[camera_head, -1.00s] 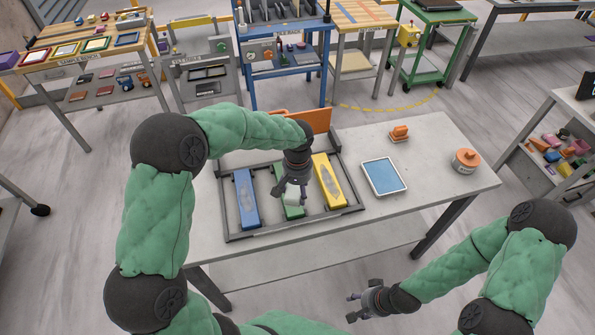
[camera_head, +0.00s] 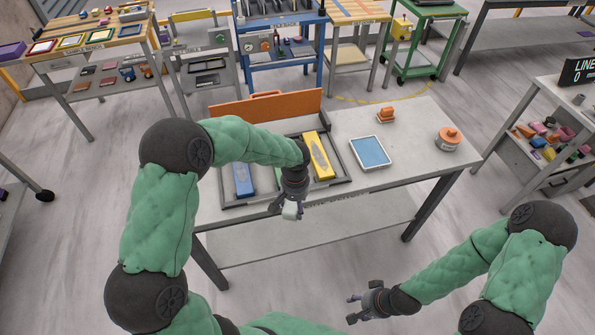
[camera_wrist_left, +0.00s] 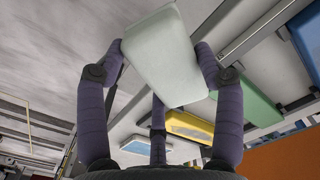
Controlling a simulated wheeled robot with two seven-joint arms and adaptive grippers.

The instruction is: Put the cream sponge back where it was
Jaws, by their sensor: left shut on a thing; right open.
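The cream sponge (camera_head: 291,210) is a pale block held in my left gripper (camera_head: 288,205), in front of the table's near edge in the head view. In the left wrist view the sponge (camera_wrist_left: 165,58) is gripped between the fingers. A grey frame tray (camera_head: 262,195) on the table holds a blue bar (camera_head: 243,180), a yellow bar (camera_head: 319,158) and a green bar (camera_wrist_left: 255,102), which my left arm mostly hides in the head view. My right gripper (camera_head: 368,300) is open and empty, low in front of the table.
On the table (camera_head: 405,150) are a white tray with a blue surface (camera_head: 371,152), an orange-handled block (camera_head: 385,116) and a round orange-topped container (camera_head: 447,139). An orange panel (camera_head: 270,110) stands behind the frame tray. The table's right part has free room.

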